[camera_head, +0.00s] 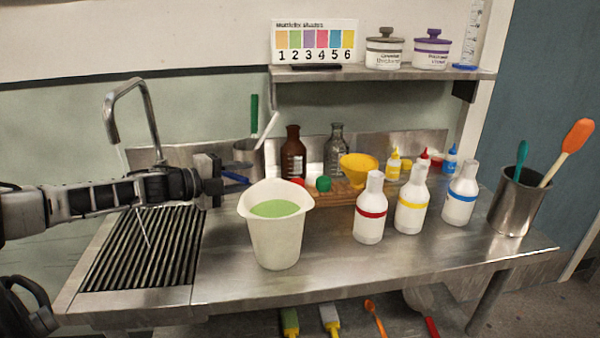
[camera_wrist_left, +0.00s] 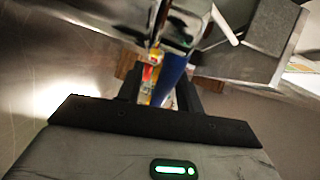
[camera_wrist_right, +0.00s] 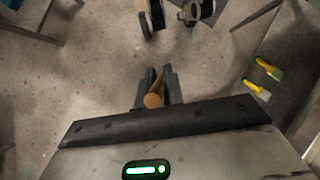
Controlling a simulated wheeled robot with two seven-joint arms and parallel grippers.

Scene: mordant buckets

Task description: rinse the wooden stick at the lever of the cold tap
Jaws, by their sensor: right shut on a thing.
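The tap's steel spout (camera_head: 128,92) arches over the ribbed drain grid at the left. A thin pale streak, like running water, drops from it and shows again over the grid. A blue lever (camera_head: 234,178) sticks out to the right of my left gripper (camera_head: 212,187). In the left wrist view the blue lever (camera_wrist_left: 172,78) lies between the spread fingers of my left gripper (camera_wrist_left: 162,95); I cannot tell if they touch it. My right gripper (camera_wrist_right: 156,92) is shut on the wooden stick (camera_wrist_right: 153,99), seen nearly end-on above the floor. Neither shows in the head view.
The drain grid (camera_head: 150,255) lies under my left arm. A white pitcher of green liquid (camera_head: 276,235) stands close right of the left gripper. White bottles (camera_head: 370,215), a yellow funnel (camera_head: 358,168) and a steel pot of tools (camera_head: 515,205) fill the counter further right.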

